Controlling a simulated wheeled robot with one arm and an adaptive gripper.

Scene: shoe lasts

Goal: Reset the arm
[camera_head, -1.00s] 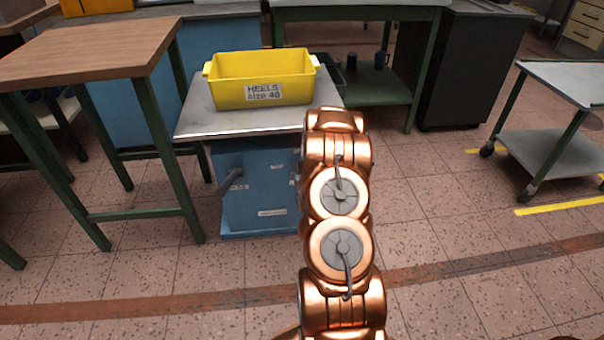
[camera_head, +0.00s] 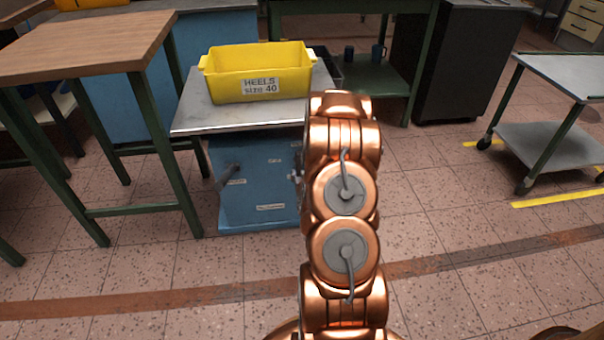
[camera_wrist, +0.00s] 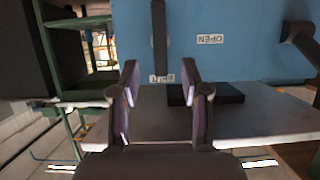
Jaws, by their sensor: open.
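My copper-coloured arm (camera_head: 342,215) stands folded in front of me in the head view, with its links stacked in a column. It hides my gripper in that view. In the wrist view my gripper (camera_wrist: 160,80) shows two dark fingers spread apart, with nothing between them. Beyond the fingers is a blue cabinet face with an OPEN label (camera_wrist: 210,39) and a dark bar-like handle (camera_wrist: 159,35).
A yellow bin (camera_head: 258,78) labelled HEELS size 40 sits on a metal-topped blue cabinet (camera_head: 255,185). A wooden-topped table (camera_head: 90,45) is at left, a wheeled cart (camera_head: 550,145) at right. Open tiled floor lies between the cabinet and cart.

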